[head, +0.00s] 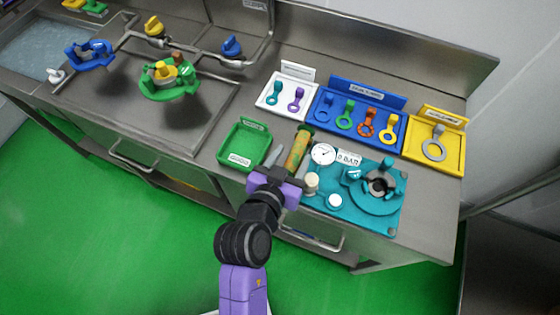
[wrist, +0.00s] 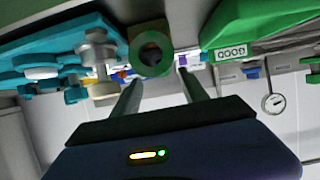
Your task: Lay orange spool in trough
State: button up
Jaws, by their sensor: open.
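The orange spool (head: 298,152), an orange cylinder with green ends, lies lengthwise on the steel counter area between the green tray and the teal fixture. My gripper (head: 287,166) is open at the spool's near end. In the wrist view the spool shows end-on as a green ring (wrist: 151,38), just beyond and roughly between my spread fingertips (wrist: 159,77). I cannot tell whether the fingers touch it. I cannot single out the trough for sure; what lies under the spool is hidden.
The green tray (head: 225,157), marked GOOD, stands close on the left. The teal fixture (head: 350,214) with a gauge (head: 323,153) and posts is close on the right. White (head: 263,103), blue (head: 316,124) and yellow (head: 458,158) trays with ring-shaped parts stand behind.

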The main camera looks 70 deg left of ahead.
jog(key=v, duration=0.9)
jog(key=shift+s+d+b, duration=0.15)
jog(key=shift+s+b, duration=0.05)
jog(key=shift+b, duration=0.25)
jog(key=shift+r, duration=0.1)
jog(key=w+d+f+m+t+h, duration=0.1)
jog(key=w+d+f+m, duration=0.15)
jog(key=d, duration=0.85)
jog(key=w+d+f+m+t+h, duration=0.1)
jog(key=w+d+f+h, duration=0.15)
jog(key=d, duration=0.95)
jog(key=s+d+r+m+t+h, duration=0.2)
jog(key=d+r+m, duration=0.1)
jog(key=d, duration=0.9)
jog(key=s+d+r+m+h, duration=0.1)
jog(key=s+d+r, duration=0.1)
jog(key=d, duration=0.1)
jog(key=s+d+r+m+t+h, duration=0.1)
jog(key=s+d+r+h, duration=0.1)
jog(key=d, duration=0.1)
jog(key=s+d+r+m+t+h, duration=0.1)
jog(key=s+d+r, duration=0.1)
jog(key=d, duration=0.1)
jog(key=shift+d+r+m+h, duration=0.1)
jog(key=shift+d+m+h, duration=0.15)
jog(key=shift+d+h, duration=0.15)
jog(key=shift+c, duration=1.4)
jog(key=shift+c, duration=0.3)
